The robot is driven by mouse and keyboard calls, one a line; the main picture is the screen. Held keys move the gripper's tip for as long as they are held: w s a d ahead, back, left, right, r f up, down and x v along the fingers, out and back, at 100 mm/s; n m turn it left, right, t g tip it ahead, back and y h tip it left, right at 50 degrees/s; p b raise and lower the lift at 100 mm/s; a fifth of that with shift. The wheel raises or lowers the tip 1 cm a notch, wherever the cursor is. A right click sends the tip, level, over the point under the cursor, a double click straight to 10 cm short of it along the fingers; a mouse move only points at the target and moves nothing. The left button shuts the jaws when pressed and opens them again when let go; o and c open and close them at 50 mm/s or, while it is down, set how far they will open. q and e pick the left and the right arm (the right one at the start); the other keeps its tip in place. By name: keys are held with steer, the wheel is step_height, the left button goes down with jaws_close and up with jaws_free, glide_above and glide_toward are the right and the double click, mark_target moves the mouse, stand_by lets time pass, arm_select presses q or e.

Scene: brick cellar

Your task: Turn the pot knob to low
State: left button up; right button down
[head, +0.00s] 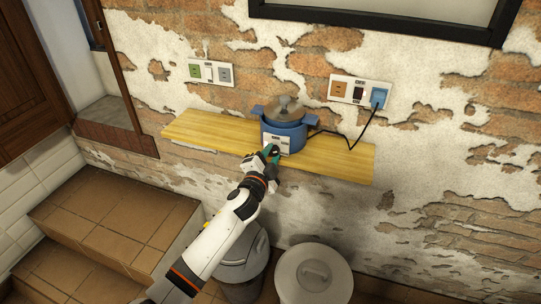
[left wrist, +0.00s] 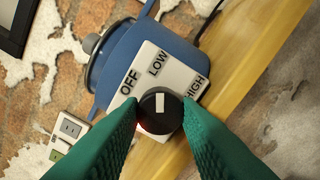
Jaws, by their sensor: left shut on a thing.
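A blue electric pot (head: 284,132) with a grey lid stands on a wooden wall shelf. In the left wrist view the pot (left wrist: 128,58) shows a white panel (left wrist: 178,72) marked OFF, LOW and HIGH. The round black knob (left wrist: 160,122) sits below the labels. Its white mark points up in that picture, towards LOW. My left gripper (head: 271,154) is at the front of the pot. Its green fingers (left wrist: 159,112) are on either side of the knob and shut on it. A small red glow shows by the left finger. My right gripper is not in view.
The yellow wooden shelf (head: 205,130) is bare on both sides of the pot. A black cord (head: 351,146) runs from the pot to a blue plug (head: 379,98) in the right wall socket. Grey bins (head: 313,275) stand below, with tiled steps (head: 110,225) at left.

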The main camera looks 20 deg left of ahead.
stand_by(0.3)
arm_select(q)
steer(key=o, duration=1)
steer(key=shift+s, duration=0.1)
steer(key=s, duration=0.6)
steer(key=s+b, duration=0.1)
steer(key=s, duration=0.5)
steer(key=shift+a, duration=0.2)
steer(key=shift+w, duration=0.1)
